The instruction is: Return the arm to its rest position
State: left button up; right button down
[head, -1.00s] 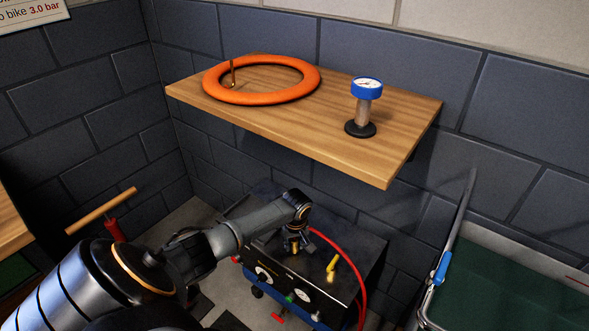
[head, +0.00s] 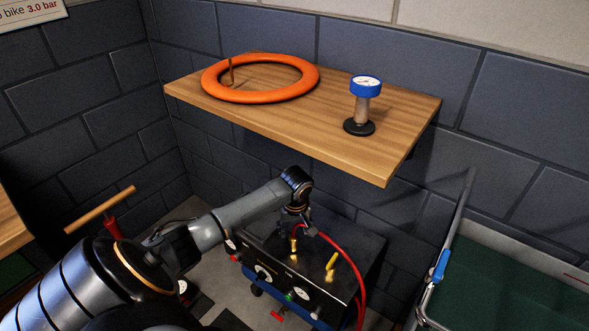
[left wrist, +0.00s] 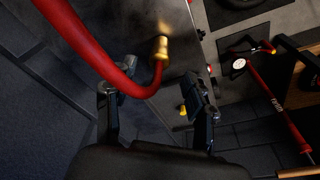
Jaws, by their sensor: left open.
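My left arm comes in from the lower left in the head view. Its gripper (head: 298,226) hangs above the black compressor box (head: 318,252), pointing down. In the left wrist view its two fingers (left wrist: 156,98) stand apart, with nothing held between them. A red hose (left wrist: 88,45) ending in a brass fitting (left wrist: 162,47) shows beyond the fingers. In the head view the hose (head: 352,262) arcs down the right side of the box. My right gripper is not in view.
A wooden shelf (head: 300,142) juts from the wall above the arm. A green-lined tray (head: 520,275) lies to the right. A red floor pump (head: 113,228) stands at left.

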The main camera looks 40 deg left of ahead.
pick_arm(q)
jog(key=s+d+f+m+h, duration=0.1)
jog(key=s+d+m, duration=0.2)
jog(key=s+d, duration=0.3)
jog(key=s+d+m, duration=0.4)
jog(key=d, duration=0.4)
jog(key=s+d+r+m+t, duration=0.1)
jog(key=s+d+r+m, duration=0.25)
jog(key=s, duration=0.35)
jog(key=s+d+r+m+t, duration=0.1)
jog(key=s+d+r+m, duration=0.2)
jog(key=s, duration=0.4)
notch_tip(320, 180, down, 23)
jog(key=d+p, duration=0.1)
jog(key=p, duration=0.1)
jog(key=s+a+f+g+p, duration=0.1)
jog(key=s+a+f+g, duration=0.1)
jog(key=s+f, duration=1.4)
jog(key=shift+s+a+p, duration=0.4)
jog(key=shift+s+a, duration=0.05)
jog(key=shift+s, duration=0.45)
